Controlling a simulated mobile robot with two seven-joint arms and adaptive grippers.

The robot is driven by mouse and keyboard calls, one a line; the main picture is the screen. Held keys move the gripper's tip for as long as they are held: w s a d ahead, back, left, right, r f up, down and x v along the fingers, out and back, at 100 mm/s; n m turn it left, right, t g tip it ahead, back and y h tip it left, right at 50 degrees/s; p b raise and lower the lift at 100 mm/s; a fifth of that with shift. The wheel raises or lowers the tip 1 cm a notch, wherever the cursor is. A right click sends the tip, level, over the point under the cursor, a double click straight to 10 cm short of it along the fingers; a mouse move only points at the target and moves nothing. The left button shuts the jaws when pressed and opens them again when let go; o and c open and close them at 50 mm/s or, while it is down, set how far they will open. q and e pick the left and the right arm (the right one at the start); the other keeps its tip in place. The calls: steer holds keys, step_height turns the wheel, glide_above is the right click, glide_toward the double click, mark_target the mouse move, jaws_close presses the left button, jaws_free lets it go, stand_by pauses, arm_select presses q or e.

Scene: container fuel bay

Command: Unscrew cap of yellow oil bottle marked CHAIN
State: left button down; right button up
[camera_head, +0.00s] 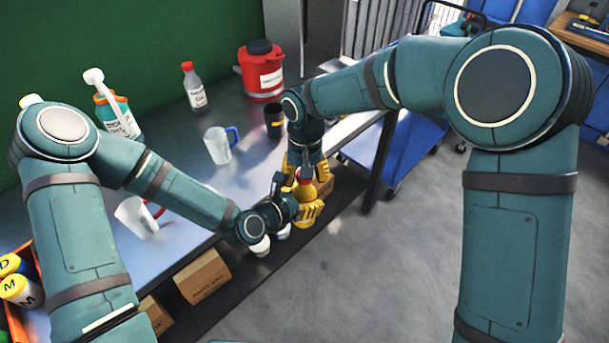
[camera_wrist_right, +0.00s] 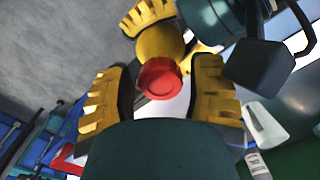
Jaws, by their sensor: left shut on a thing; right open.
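The yellow bottle (camera_head: 303,194) with a red cap (camera_head: 305,176) is held above the dark strip along the bench's front edge. I cannot read any mark on it. My left gripper (camera_head: 309,206) is shut around the bottle's body with its yellow fingers. My right gripper (camera_head: 307,166) comes from above, open, with its fingers either side of the cap. In the right wrist view the red cap (camera_wrist_right: 160,80) lies between the open right fingers (camera_wrist_right: 161,72), with gaps on both sides. The yellow bottle (camera_wrist_right: 157,42) shows beyond the cap, partly hidden by it.
The metal bench (camera_head: 185,140) carries a red canister (camera_head: 262,72), a grey bottle (camera_head: 195,90), a spray bottle (camera_head: 115,112), a dark cup (camera_head: 274,122) and white mugs (camera_head: 217,146). Cardboard boxes (camera_head: 202,276) sit below.

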steer(key=shift+o, duration=0.3)
step_height(320, 180, up, 5)
steer(key=shift+a+f, duration=0.1)
steer(key=shift+a, duration=0.05)
steer(key=m, duration=0.1)
steer(key=r+m, duration=0.1)
steer(key=m, duration=0.1)
steer(key=shift+s, duration=0.2)
steer(key=r+m, duration=0.2)
steer(key=m, duration=0.1)
steer(key=shift+w+d+r+m, duration=0.1)
steer(key=shift+d+r+m, duration=0.2)
steer(key=shift+d+r, duration=0.1)
steer(key=shift+f, duration=3.95)
jaws_close()
steer(key=n, duration=0.3)
steer(key=shift+d+n, duration=0.15)
steer(key=shift+n, duration=0.25)
steer(key=n, duration=0.5)
steer(key=shift+w+f, duration=0.1)
